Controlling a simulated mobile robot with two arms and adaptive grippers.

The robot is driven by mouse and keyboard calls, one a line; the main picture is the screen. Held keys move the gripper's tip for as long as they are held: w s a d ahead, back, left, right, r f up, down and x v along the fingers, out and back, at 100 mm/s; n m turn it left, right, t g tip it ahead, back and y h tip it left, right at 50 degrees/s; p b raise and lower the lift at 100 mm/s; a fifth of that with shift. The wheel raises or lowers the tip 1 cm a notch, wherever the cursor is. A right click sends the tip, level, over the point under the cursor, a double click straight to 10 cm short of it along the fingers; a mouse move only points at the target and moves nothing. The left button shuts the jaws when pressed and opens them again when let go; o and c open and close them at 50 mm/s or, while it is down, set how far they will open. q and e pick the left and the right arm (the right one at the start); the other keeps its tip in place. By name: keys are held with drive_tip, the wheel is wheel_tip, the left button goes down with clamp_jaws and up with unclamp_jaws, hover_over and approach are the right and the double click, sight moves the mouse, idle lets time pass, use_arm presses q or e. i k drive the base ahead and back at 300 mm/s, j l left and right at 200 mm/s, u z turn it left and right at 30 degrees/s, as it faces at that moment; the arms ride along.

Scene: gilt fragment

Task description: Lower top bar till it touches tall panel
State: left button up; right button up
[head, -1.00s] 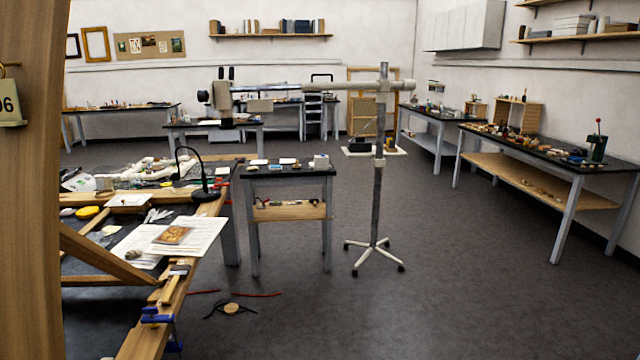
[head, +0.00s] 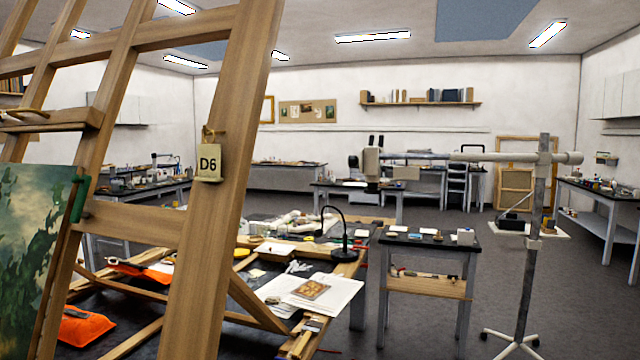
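A large wooden easel with a tag reading D6 (head: 209,163) fills the left of the head view. A wooden cross bar (head: 55,121) with a small peg-like piece on it sits on the easel at the far left; it looks like the top bar. Below it stands a painted panel (head: 30,255) in greens and pale tones, likely the tall panel. A gap shows between the bar and the panel's top edge. A green clip (head: 79,199) is at the panel's right edge. The panel's left and lower parts are cut off. Neither gripper is in view.
A dark worktable with papers (head: 312,290), a black lamp (head: 345,235) and orange items (head: 88,325) stands behind the easel. A small cart (head: 428,260) and a wheeled stand with a long arm (head: 530,250) are to the right. Bare floor shows around the stand.

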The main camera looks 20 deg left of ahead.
sight(27, 119)
drive_tip(key=k+u, duration=0.15)
drive_tip(key=u, duration=1.55)
drive_tip(key=i+l+u, duration=0.1)
drive_tip(key=u, duration=0.3)
